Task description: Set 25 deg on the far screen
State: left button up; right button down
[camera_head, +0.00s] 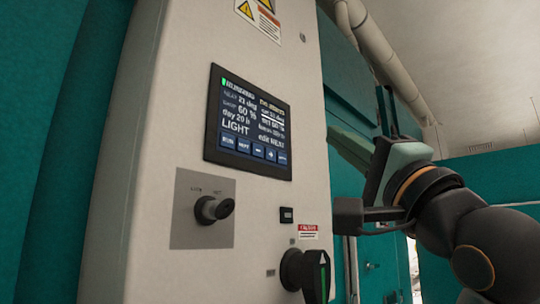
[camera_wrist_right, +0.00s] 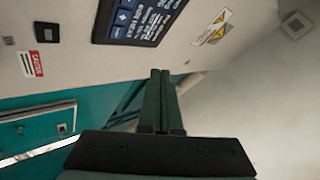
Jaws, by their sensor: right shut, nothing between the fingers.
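A dark screen (camera_head: 248,123) is set in a pale control panel (camera_head: 190,90) in the head view. The screen also shows at the top of the right wrist view (camera_wrist_right: 138,18), cut by the edge. My left gripper is not seen.
Below the screen are a key switch plate (camera_head: 203,208), a small black button (camera_head: 287,215) and a black rotary handle (camera_head: 312,274). Teal chamber walls (camera_head: 50,190) flank the panel. Pale pipes (camera_head: 372,40) run overhead at the right.

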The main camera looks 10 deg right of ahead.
aim_at(270, 155)
jog(key=shift+w+a+p, duration=0.4)
jog(key=shift+w+a, duration=0.5)
jog(key=shift+w, duration=0.3)
jog(key=shift+w+a+p, duration=0.35)
jog(key=shift+w+a, duration=0.6)
jog(key=shift+w, duration=0.2)
jog(key=shift+w+a+p, duration=0.4)
jog(key=shift+w+a, duration=0.5)
jog(key=shift+w, duration=0.3)
jog(key=shift+w+a, duration=0.1)
jog(key=shift+w+a, duration=0.15)
jog(key=shift+w, duration=0.1)
jog(key=shift+w+a+p, duration=0.15)
jog(key=shift+w+p, duration=0.1)
jog(key=shift+p, duration=0.05)
jog(key=shift+s, duration=0.15)
jog(key=shift+s+d, duration=0.4)
jog(key=shift+s, duration=0.1)
dwell(0.3)
